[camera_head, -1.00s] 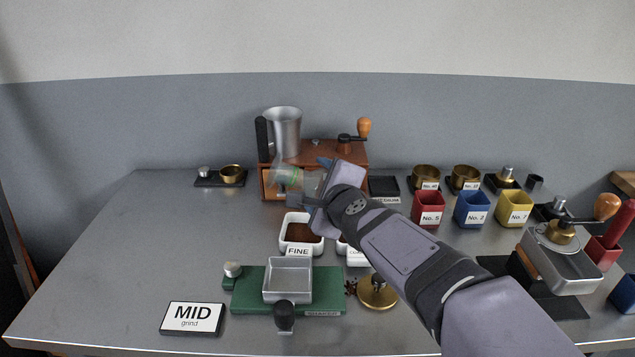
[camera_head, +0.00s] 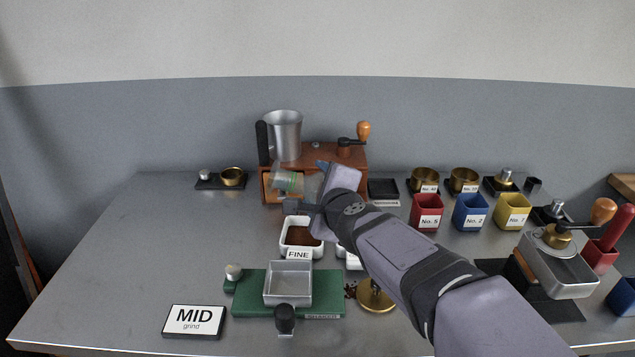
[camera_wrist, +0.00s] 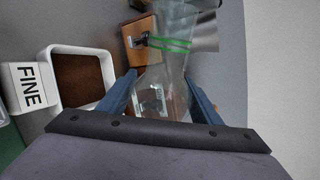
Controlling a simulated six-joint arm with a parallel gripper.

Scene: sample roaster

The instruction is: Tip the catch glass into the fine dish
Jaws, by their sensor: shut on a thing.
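The catch glass (camera_head: 288,181) is clear with green bands and sits in my gripper, tilted, in front of the wooden grinder. In the wrist view the glass (camera_wrist: 165,75) lies between the two blue fingers of my gripper (camera_wrist: 163,95), which is shut on it. The glass looks clear, with no grounds that I can make out inside. The fine dish (camera_head: 284,240) is white, labelled FINE, and holds dark brown grounds. It stands just below and in front of the glass. In the wrist view the dish (camera_wrist: 107,72) is left of the glass, apart from it.
The wooden grinder (camera_head: 330,155) with a metal cup (camera_head: 285,135) stands behind. A second white dish (camera_head: 352,261) is partly hidden by my arm. A green shaker base (camera_head: 330,290) with a metal tray (camera_head: 288,282) is in front. Coloured cups stand right.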

